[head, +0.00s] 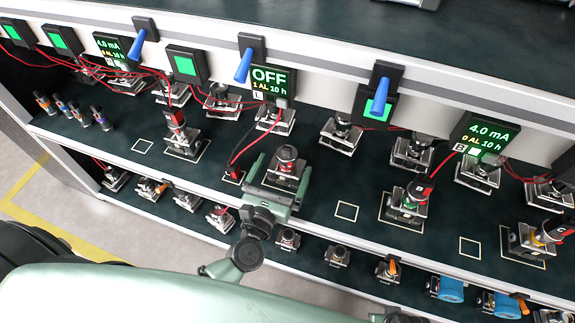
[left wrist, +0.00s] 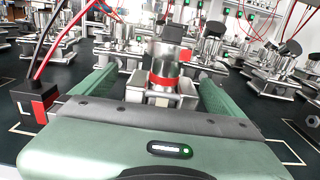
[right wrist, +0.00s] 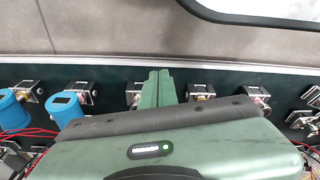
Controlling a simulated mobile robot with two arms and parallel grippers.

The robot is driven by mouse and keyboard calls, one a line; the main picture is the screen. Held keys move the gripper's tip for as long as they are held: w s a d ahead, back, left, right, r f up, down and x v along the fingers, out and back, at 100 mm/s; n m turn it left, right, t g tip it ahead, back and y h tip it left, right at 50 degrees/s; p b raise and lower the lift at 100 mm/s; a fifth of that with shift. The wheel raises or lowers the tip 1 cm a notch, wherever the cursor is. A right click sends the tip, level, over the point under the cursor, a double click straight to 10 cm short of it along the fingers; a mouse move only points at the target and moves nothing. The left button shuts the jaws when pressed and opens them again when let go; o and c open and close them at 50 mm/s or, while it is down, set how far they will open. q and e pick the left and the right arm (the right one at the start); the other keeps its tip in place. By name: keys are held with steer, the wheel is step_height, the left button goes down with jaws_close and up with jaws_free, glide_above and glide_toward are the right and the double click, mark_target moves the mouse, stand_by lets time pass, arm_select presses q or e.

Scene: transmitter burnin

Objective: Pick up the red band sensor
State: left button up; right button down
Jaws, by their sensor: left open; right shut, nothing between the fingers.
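The red band sensor (left wrist: 165,78) stands upright in a metal holder, with a red ring around its silver body, in the left wrist view. In the head view its dark top and silver body (head: 287,160) show above my left gripper (head: 281,178). My left gripper is open, with one green finger on each side of the sensor and its holder in the left wrist view (left wrist: 160,92). I cannot tell whether the fingers touch it. In the right wrist view my right gripper (right wrist: 157,88) is shut and empty, over a row of fittings.
A display reading OFF (head: 270,79) and a blue lever (head: 244,66) are behind. A green-banded sensor (head: 408,205) stands to the right. An empty marked square (head: 347,211) lies between.

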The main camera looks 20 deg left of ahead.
mark_target(291, 146)
arm_select(q)
steer(key=w, duration=0.5)
steer(key=shift+d, duration=0.35)
steer(key=c, duration=1.8)
steer(key=shift+r, duration=0.15)
steer(key=shift+c, duration=0.8)
arm_select(e)
steer(key=shift+s+f, duration=0.3)
steer(key=shift+f, duration=0.35)
arm_select(q)
steer(key=shift+r, duration=0.15)
